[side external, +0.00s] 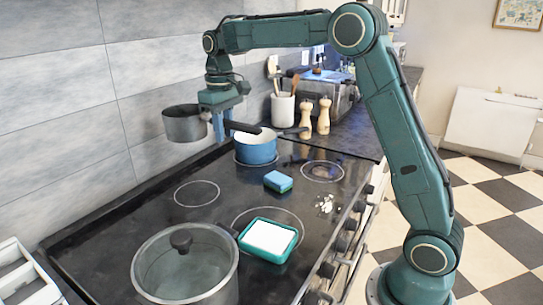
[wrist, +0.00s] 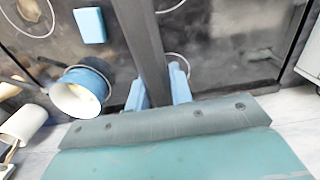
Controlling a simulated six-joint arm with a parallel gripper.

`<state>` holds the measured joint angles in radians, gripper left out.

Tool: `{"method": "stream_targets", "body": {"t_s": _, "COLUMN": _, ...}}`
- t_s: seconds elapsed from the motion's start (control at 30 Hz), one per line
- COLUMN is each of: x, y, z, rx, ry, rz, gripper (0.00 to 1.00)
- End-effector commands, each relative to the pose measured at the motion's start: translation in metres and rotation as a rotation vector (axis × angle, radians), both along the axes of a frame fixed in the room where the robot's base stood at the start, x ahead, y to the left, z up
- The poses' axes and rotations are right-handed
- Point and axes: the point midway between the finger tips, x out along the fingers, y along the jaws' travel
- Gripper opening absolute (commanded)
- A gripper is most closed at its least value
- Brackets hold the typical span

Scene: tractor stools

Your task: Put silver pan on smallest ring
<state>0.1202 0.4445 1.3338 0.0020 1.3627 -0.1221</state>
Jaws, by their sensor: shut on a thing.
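The silver pan (side external: 185,123) is in the air above the back left of the stove, near the tiled wall. My gripper (side external: 219,128) is shut on its dark handle, which sticks out to the right. In the wrist view the handle (wrist: 143,40) runs between my light blue fingers (wrist: 160,93); the pan's bowl is hidden there. The pan is over neither.
A blue pot (side external: 256,149) stands on the far ring. A blue sponge (side external: 278,181) lies mid-hob. A green-rimmed white dish (side external: 268,238) sits on a larger ring. A big lidded pot (side external: 185,265) stands in front. White bits (side external: 325,204) lie near the knobs.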

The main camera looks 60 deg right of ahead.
Motion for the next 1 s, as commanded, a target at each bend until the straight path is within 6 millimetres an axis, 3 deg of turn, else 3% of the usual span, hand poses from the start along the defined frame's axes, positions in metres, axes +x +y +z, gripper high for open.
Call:
{"method": "stream_targets", "body": {"t_s": 0.7, "x": 0.0, "y": 0.0, "z": -0.123, "rx": 0.0, "ry": 0.001, "rz": 0.0, "gripper": 0.0}}
{"method": "stream_targets", "body": {"t_s": 1.0, "x": 0.0, "y": -0.001, "z": -0.148, "rx": -0.001, "ry": -0.002, "rz": 0.001, "gripper": 0.0}}
